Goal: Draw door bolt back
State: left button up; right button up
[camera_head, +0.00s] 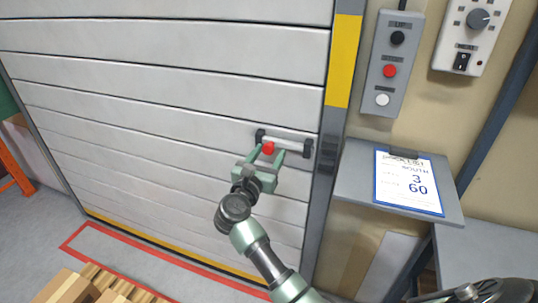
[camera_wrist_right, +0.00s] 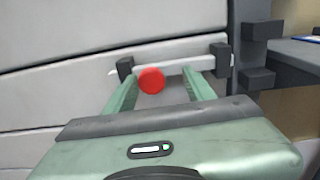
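The door bolt (camera_head: 290,142) is a pale bar lying nearly level on the grey slatted door (camera_head: 170,105), by its right edge. Two dark brackets carry it, and it also shows in the right wrist view (camera_wrist_right: 180,69). Its red knob (camera_head: 268,148) sits close to the left bracket. My right gripper (camera_head: 264,155) is open at the knob. In the right wrist view the knob (camera_wrist_right: 151,81) lies between the fingertips, nearer the left finger, with a gap to the right finger. Whether it touches the left finger I cannot tell. My left gripper is not in view.
A dark door post (camera_head: 325,190) with a yellow strip (camera_head: 344,62) stands right of the bolt. Beyond it are a button box (camera_head: 393,62), a dial panel (camera_head: 474,35) and a shelf (camera_head: 358,173) with a paper list (camera_head: 408,183). Wooden pieces (camera_head: 75,287) lie at bottom left.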

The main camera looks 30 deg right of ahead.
jog(key=v, duration=0.7)
jog(key=shift+s+a, duration=0.25)
jog(key=shift+s, duration=0.05)
